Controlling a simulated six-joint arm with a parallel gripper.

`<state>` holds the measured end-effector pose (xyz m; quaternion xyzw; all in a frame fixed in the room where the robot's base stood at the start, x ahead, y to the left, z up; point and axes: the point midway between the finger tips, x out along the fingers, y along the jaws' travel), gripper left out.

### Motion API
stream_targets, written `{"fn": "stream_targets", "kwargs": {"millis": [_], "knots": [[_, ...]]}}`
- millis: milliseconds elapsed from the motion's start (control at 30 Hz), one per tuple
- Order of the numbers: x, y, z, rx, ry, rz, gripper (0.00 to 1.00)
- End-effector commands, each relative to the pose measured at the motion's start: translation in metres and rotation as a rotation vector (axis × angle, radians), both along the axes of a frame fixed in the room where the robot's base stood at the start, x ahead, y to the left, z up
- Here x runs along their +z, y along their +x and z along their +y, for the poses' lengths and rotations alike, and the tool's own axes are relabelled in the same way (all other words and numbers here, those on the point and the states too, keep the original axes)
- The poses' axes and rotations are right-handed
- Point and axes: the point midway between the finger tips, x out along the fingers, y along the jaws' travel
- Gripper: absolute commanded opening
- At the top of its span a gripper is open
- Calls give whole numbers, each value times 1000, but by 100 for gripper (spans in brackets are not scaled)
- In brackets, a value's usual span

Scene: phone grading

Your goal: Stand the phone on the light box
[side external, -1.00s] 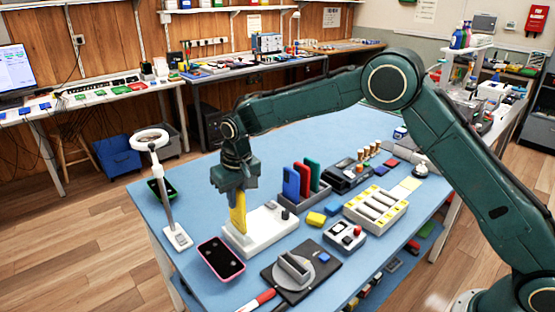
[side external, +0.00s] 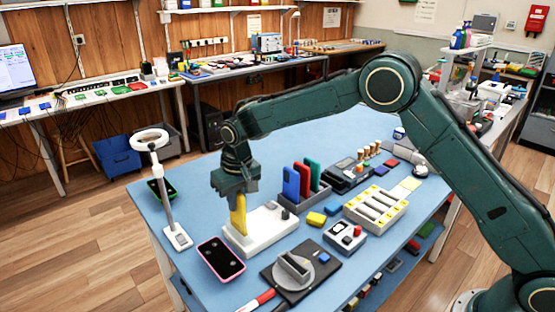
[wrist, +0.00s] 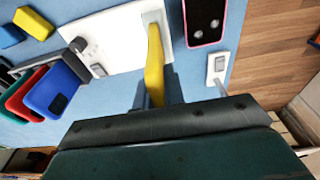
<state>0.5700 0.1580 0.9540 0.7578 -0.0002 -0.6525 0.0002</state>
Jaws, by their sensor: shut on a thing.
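The yellow phone (side external: 238,216) is upright at the left end of the white light box (side external: 272,228) in the side external view. My gripper (side external: 236,191) is shut on the phone's upper part from above and hides its top. In the wrist view the yellow phone (wrist: 155,62) runs from between my gripper's dark fingers (wrist: 158,92) toward the white light box (wrist: 118,45). The phone's lower end meets or nearly meets the raised part of the box; I cannot tell whether its weight rests there.
A pink-rimmed phone (side external: 221,259) lies in front of the light box. A ring lamp (side external: 168,195) stands left. A rack with blue, red and green phones (side external: 291,184) stands close behind. A black plate with a grey holder (side external: 294,268) lies at front right.

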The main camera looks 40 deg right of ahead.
Motion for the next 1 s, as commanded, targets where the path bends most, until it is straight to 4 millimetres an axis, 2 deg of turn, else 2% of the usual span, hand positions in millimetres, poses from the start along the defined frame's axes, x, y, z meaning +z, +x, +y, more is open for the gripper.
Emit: {"fn": "stream_targets", "kwargs": {"millis": [967,1000], "knots": [[-10,0,0,0,0,-1,0],[-10,0,0,0,0,-1,13]]}}
